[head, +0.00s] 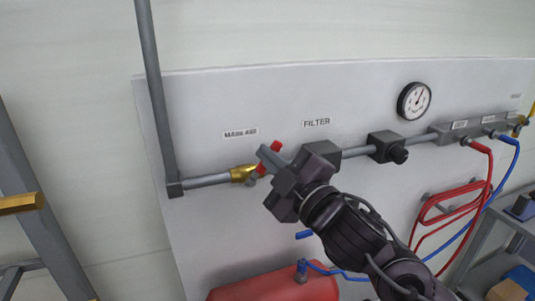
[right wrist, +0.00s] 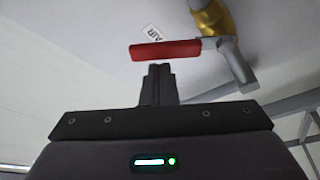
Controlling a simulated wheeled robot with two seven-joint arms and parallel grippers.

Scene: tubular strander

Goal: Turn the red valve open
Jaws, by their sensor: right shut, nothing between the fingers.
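The valve's red lever (head: 276,146) is on a brass valve body (head: 241,174) in the grey pipe on the wall panel, under the "MAIN AIR" label. It slants steeply across the pipe line, partly hidden by my right gripper (head: 266,152). In the right wrist view the red lever (right wrist: 165,50) lies crosswise just beyond the shut, empty fingertips (right wrist: 158,70). The brass body (right wrist: 213,20) is at its right end. I cannot tell whether the fingertips touch the lever. My left gripper is not in view.
The filter block (head: 322,150) is just behind my right gripper. A black regulator (head: 386,147), a gauge (head: 414,101) and red and blue hoses (head: 440,205) are to the right. A red tank (head: 270,287) is below. The panel left of the valve is mostly clear.

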